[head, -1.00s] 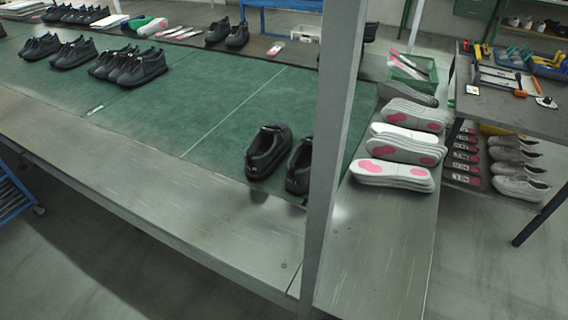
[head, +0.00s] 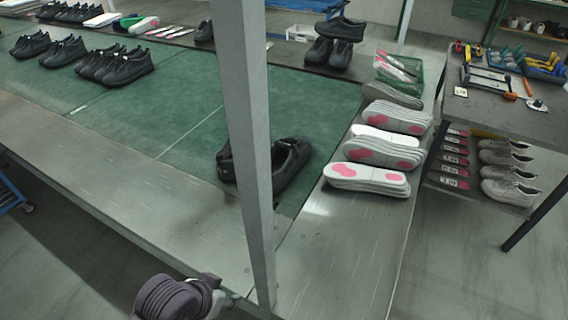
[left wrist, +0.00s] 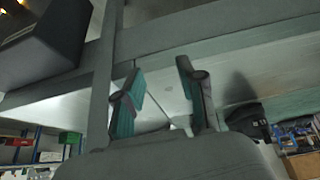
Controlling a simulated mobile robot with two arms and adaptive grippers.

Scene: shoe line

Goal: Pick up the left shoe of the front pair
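The front pair is two black shoes on the green mat (head: 190,100) near the table's front edge. The left shoe (head: 226,166) is largely hidden behind a grey post. The right shoe (head: 290,165) shows more fully, just right of the post. In the left wrist view, my left gripper (left wrist: 159,68) has its two teal-padded fingers apart with nothing between them. A dark shape, perhaps a shoe, lies beyond the right finger there. In the head view my left arm shows at the bottom edge, well short of the pair. My right gripper is not in view.
The upright grey post (head: 247,150) stands between me and the pair. Stacked insoles (head: 367,178) lie to the right. More black shoes (head: 118,66) stand at the back left. The metal table edge (head: 120,190) in front of the mat is clear.

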